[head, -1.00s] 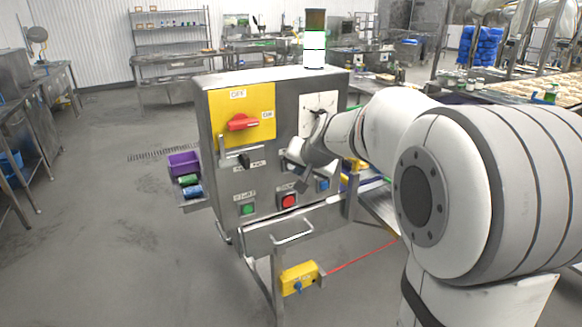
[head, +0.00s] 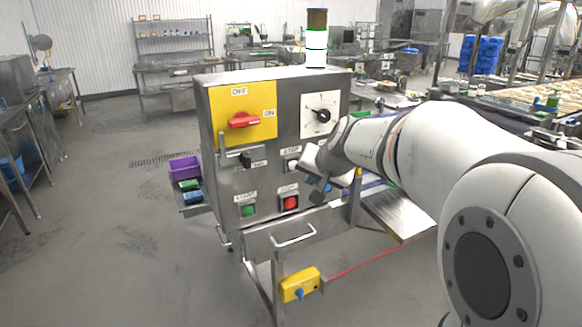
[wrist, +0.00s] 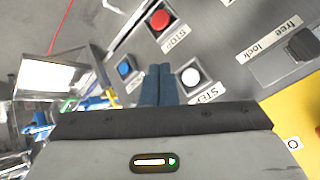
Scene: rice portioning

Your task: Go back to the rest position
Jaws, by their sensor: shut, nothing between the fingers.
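My gripper (head: 317,192) is in front of the lower right part of the steel control cabinet (head: 225,150). It also shows in the wrist view (wrist: 158,78), where its two blue fingers lie together with nothing between them. In that view the fingers point between a blue button (wrist: 124,67) and a white button (wrist: 191,76). A gap or contact with the panel cannot be told. My arm reaches in from the right of the head view and covers part of the panel's right side.
The cabinet carries a red switch (head: 243,120) on a yellow plate, a dial (head: 321,115), a green button (head: 248,210) and a red button (head: 290,203). A yellow box (head: 300,285) with a red line sits below.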

